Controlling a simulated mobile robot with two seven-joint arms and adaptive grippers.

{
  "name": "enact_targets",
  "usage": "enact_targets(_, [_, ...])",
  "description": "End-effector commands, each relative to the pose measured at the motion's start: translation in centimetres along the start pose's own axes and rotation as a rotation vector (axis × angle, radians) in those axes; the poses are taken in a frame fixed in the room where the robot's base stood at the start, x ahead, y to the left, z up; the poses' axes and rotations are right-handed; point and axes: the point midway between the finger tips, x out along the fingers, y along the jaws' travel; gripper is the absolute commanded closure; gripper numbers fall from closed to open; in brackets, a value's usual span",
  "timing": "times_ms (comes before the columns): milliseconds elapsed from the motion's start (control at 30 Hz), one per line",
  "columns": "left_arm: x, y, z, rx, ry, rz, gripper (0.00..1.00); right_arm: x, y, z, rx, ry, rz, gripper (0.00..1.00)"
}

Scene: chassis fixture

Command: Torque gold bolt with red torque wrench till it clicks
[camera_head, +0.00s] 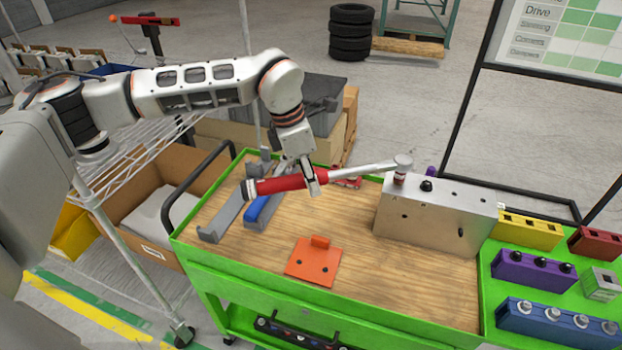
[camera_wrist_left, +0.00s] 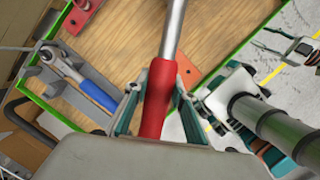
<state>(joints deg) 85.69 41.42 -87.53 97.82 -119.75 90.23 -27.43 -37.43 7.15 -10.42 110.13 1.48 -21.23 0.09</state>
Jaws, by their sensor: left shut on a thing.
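My left gripper (camera_head: 314,186) is shut on the red handle of the torque wrench (camera_head: 285,184). The wrist view also shows the red handle (camera_wrist_left: 158,95) between the left fingers (camera_wrist_left: 156,108). The steel shaft runs right to a round head over the top left corner of the metal chassis block (camera_head: 425,222). A red-banded socket shows under the head, at the block's top. I cannot make out the gold bolt; the wrench head and socket may hide it. What seems to be my right gripper (camera_wrist_left: 272,42) shows small at the wrist view's right; its jaws are unclear.
A grey holder (camera_head: 212,228) with a blue-handled ratchet (camera_head: 259,210) lies left on the wooden top. An orange fixture (camera_head: 314,262) lies in front. Yellow (camera_head: 530,231), purple (camera_head: 530,270) and blue (camera_head: 545,321) socket racks stand at right. Bare wood lies before the block.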

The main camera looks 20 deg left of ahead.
Motion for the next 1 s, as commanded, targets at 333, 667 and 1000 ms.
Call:
enact_targets(333, [-0.2, 0.3, 0.2, 0.009, -0.004, 0.000, 1.00, -0.1, 0.0, -0.1, 0.000, -0.001, 0.000, 0.60])
enact_targets(667, [-0.2, 1.2, 0.3, 0.049, -0.005, -0.009, 1.00, -0.4, 0.1, -0.5, 0.000, -0.001, 0.000, 0.60])
enact_targets(1000, [-0.3, 1.3, 0.4, 0.057, -0.006, -0.011, 1.00, -0.4, 0.1, -0.5, 0.000, -0.001, 0.000, 0.60])
